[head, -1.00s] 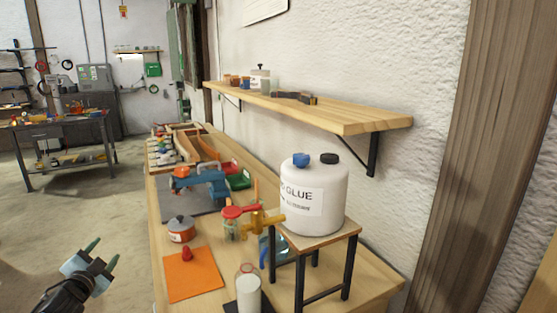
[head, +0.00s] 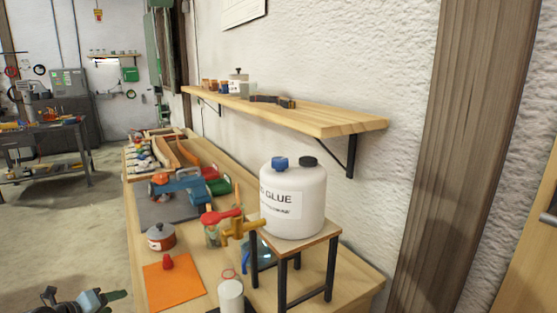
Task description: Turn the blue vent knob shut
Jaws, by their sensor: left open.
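The blue vent knob (head: 279,163) sits on top of the white glue jug (head: 293,205), beside a black cap (head: 308,161). I cannot tell from here how far the knob is turned. The jug stands upright on a small wooden stand (head: 318,237) with black legs. My left gripper (head: 88,298) is open and empty at the bottom left edge, low and far from the knob. My right gripper is not in view.
An orange mat (head: 172,285) with a red object, a lidded pot (head: 160,236), a white bottle (head: 231,296) and a blue clamp-like tool (head: 180,188) lie on the bench. A wooden shelf (head: 330,120) juts from the wall behind the jug. Air above the jug is free.

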